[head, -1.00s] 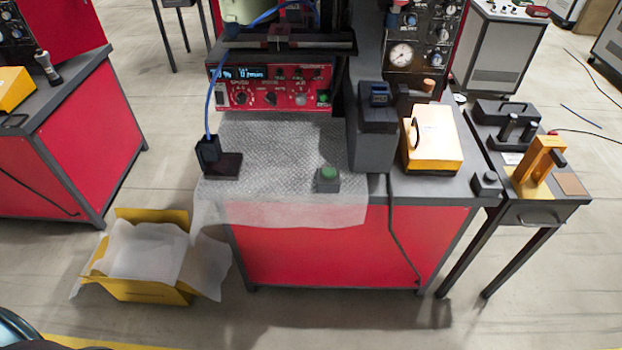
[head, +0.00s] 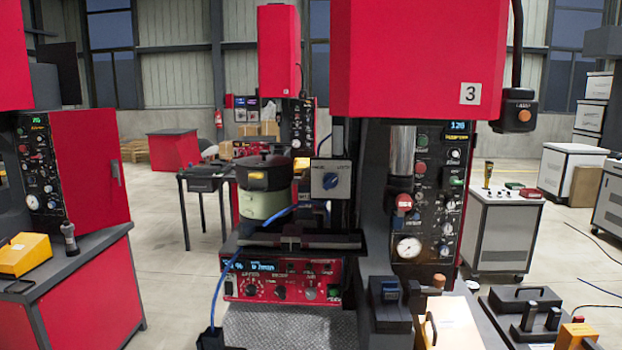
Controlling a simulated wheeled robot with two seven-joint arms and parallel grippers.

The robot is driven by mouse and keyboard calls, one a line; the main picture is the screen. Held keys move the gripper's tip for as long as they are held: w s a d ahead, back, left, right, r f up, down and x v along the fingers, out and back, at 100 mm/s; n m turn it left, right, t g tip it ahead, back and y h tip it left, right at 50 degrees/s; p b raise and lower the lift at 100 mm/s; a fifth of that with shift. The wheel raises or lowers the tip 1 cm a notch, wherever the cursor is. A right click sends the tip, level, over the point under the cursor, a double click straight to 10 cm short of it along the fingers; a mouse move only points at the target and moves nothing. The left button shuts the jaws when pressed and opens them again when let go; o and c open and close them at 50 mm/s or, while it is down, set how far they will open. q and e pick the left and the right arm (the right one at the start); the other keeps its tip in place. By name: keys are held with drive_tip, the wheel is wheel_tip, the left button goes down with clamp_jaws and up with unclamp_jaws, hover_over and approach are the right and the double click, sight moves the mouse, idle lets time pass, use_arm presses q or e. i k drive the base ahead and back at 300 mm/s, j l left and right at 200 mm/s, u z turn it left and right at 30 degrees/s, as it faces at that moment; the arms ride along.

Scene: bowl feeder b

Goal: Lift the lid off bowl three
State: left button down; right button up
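Neither of my grippers shows in the head view.
A red control box (head: 270,280) and a dark rail (head: 295,241) lie in front of and below the bowl. A blue hose (head: 225,275) runs beside them. The machine's red upper housing (head: 415,55) overhangs on the right. A red cabinet (head: 90,165) stands left.

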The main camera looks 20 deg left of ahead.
sight(263, 161)
drive_tip(key=i+j+u, duration=0.2)
drive_tip(key=i, duration=0.25)
drive_tip(key=i+j+u, duration=0.25)
drive_tip(key=i, duration=0.25)
